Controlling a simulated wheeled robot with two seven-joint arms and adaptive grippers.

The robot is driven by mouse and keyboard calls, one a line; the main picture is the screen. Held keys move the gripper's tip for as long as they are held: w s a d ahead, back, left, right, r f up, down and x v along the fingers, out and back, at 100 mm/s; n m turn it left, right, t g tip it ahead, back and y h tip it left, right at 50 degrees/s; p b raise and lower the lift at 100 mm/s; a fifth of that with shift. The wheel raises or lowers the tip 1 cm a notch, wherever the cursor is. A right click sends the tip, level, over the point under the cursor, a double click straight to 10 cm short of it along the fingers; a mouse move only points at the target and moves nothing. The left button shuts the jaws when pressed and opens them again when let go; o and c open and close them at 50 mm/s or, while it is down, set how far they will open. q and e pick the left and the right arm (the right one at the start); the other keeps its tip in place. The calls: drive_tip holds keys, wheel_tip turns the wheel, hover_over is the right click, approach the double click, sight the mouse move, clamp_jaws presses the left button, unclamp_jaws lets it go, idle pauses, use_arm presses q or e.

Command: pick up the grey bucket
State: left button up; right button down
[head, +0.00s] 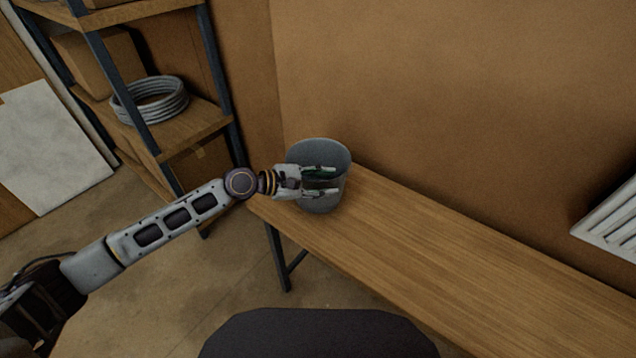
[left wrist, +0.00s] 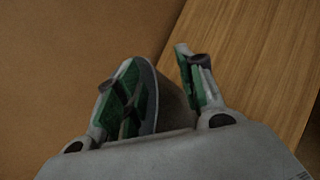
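The grey bucket (head: 322,207) stands upright at the far left end of the wooden bench. My left gripper (head: 321,182) reaches it from the left. Its fingers are apart: one lies over the bucket's mouth and the other shows in front of the near outer wall. In the left wrist view the bucket's wall (left wrist: 172,108) passes between the two fingers of the left gripper (left wrist: 158,57). A gap shows beside the wall, so the fingers do not look closed on it. My right gripper is in neither view.
The wooden bench (head: 430,250) is bare to the right of the bucket. A brown wall (head: 450,90) runs behind it. A shelf rack (head: 195,125) with a coiled grey hose (head: 150,100) and a box stands at left. A white radiator (head: 612,222) is at far right.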

use_arm(q)
clamp_jaws()
drive_tip(key=shift+r, duration=0.1)
idle(0.4)
